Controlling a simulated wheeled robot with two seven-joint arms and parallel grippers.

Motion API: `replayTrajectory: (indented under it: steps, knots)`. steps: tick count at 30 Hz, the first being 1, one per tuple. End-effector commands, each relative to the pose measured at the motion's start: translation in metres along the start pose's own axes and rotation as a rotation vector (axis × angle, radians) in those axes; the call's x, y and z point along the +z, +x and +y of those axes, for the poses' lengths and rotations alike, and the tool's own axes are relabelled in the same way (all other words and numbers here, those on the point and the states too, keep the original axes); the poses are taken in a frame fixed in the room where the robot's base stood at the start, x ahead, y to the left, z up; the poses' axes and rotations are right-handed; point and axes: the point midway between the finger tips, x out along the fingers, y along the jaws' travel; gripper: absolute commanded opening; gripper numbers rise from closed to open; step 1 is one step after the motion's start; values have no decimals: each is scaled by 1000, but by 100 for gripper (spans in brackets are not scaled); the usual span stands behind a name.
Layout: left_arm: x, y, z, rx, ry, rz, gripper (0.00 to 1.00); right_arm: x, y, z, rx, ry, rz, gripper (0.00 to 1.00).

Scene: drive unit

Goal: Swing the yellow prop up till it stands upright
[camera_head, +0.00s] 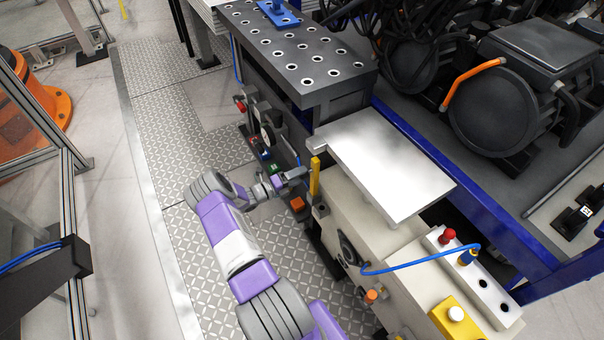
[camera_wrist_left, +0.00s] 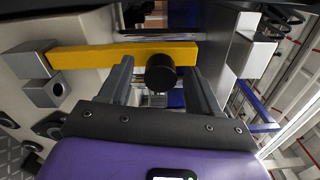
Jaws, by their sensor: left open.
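The yellow prop (camera_head: 315,178) is a narrow bar at the left edge of the beige unit, beside a silver plate (camera_head: 385,165). It looks close to upright in the head view, its lower end at a grey bracket. In the left wrist view the prop (camera_wrist_left: 110,57) runs sideways from grey blocks (camera_wrist_left: 42,75) across the picture. A black round knob (camera_wrist_left: 161,73) shows in front of its far part. My left gripper (camera_head: 302,174) is at the prop's left side. Its open fingers (camera_wrist_left: 158,78) lie on either side of the knob; contact cannot be told. My right gripper is out of view.
A dark table with holes (camera_head: 300,50) stands behind. A blue cable (camera_head: 415,262) loops over the beige unit's front, near a yellow box (camera_head: 457,316). Dark machinery (camera_head: 515,90) fills the right. The patterned floor plate (camera_head: 165,120) at left is clear.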

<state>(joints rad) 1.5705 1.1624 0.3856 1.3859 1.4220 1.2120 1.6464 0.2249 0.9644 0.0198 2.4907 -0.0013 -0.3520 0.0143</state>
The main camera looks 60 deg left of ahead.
Motion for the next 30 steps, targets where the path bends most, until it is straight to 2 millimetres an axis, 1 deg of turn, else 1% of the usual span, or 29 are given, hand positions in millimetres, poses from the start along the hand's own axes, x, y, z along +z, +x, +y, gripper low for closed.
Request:
replayTrajectory:
  steps: [1, 6, 10, 15, 30]
  knots:
    - [1, -10, -1, 4, 0, -3, 63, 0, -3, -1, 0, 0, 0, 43]
    - [1, -39, -2, 2, 0, -3, 63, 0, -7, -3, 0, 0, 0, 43]
    - [1, -53, -1, 1, 0, -3, 63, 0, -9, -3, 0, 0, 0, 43]
    - [1, -59, -1, 0, 0, -1, 63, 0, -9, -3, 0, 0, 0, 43]
    - [0, -58, -1, 0, 0, -1, 63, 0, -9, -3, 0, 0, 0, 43]
